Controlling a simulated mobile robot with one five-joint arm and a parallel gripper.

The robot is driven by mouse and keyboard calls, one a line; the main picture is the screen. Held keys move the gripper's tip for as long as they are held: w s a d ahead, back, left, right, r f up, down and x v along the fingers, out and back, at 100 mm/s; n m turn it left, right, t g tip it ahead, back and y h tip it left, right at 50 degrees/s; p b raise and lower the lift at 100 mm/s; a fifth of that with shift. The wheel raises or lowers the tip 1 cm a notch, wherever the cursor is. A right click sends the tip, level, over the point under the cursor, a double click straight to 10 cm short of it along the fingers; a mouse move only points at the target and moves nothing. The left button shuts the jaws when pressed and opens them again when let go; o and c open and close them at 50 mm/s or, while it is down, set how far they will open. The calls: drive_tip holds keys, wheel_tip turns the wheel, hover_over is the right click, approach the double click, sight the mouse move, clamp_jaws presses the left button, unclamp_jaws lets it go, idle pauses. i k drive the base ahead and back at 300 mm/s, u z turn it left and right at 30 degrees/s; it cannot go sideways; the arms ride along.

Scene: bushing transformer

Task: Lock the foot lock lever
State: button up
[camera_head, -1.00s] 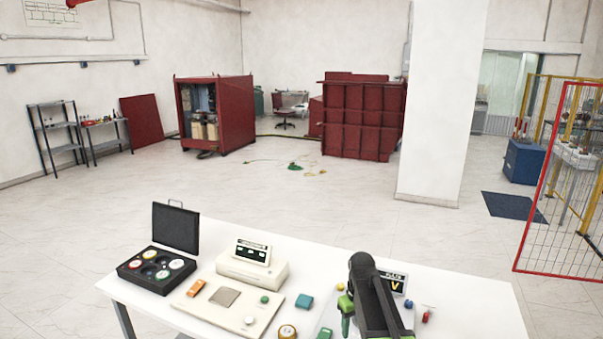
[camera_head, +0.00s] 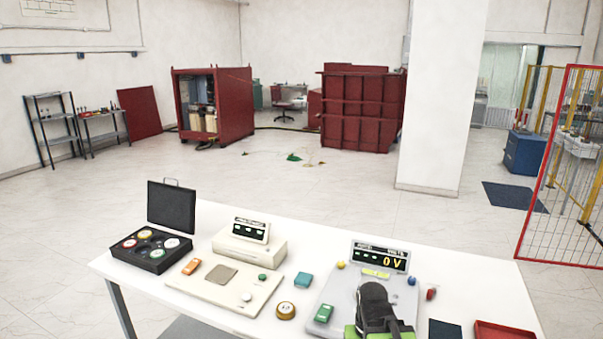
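I cannot make out a foot lock lever in this view. My arm, black with green parts, rises from the bottom edge in front of a grey panel unit (camera_head: 340,289) on the white table. My gripper's fingertips cannot be picked out, so its opening and anything in it are hidden. The panel unit carries a display reading 0 V (camera_head: 380,258), a green block (camera_head: 324,314) and a yellow label (camera_head: 376,273). My arm covers the unit's lower right part.
Beyond are open floor (camera_head: 320,195), a white pillar (camera_head: 437,100) and a red-framed fence (camera_head: 546,165).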

sight(431, 293)
drive_tip(key=u, duration=1.9)
drive_tip(key=k, duration=0.7)
drive_tip(key=z, duration=0.5)
drive_tip(key=i, duration=1)
drive_tip(key=u, duration=0.15)
